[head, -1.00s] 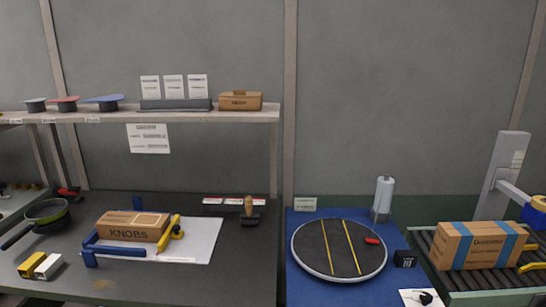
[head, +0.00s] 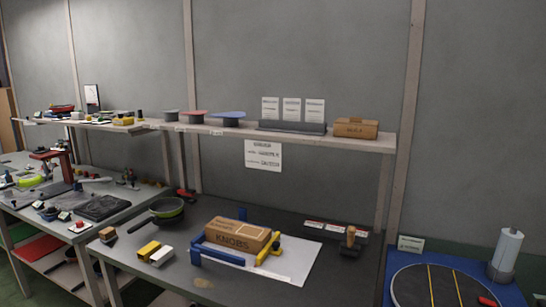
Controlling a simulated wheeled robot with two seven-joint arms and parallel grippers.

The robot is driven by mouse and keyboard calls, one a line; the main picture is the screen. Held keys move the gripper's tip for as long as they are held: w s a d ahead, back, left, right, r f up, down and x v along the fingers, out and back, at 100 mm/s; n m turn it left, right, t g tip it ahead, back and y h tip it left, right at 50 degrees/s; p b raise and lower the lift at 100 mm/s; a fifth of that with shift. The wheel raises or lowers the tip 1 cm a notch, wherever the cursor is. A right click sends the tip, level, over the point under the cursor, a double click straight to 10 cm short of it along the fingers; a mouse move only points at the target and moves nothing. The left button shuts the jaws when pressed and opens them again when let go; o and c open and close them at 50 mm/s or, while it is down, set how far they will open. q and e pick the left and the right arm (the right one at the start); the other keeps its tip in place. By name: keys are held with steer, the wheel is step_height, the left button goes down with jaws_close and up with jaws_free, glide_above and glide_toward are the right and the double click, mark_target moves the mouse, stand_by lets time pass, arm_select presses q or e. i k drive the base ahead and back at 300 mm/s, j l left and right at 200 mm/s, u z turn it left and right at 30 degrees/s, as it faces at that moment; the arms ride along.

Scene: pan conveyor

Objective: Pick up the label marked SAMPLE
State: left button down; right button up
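I cannot make out the word SAMPLE on anything; the small print is too blurred. A holder with red and white labels (head: 336,229) lies at the back of the dark bench, right of centre. Three white cards (head: 292,108) stand in a dark rack on the shelf. A white sheet (head: 263,155) hangs below the shelf. Neither of my grippers is in view.
On the dark bench (head: 205,286) are a KNOBS box (head: 237,239) in a blue and yellow clamp, a wooden-handled stamp (head: 349,238), a green pan (head: 168,209) and yellow and white blocks (head: 155,251). A turntable (head: 437,290) is at lower right. Another cluttered bench stands left.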

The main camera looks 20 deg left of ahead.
mark_target(359, 233)
steer(key=i+j, duration=1)
steer(key=i, duration=0.15)
steer(key=l+z, duration=0.05)
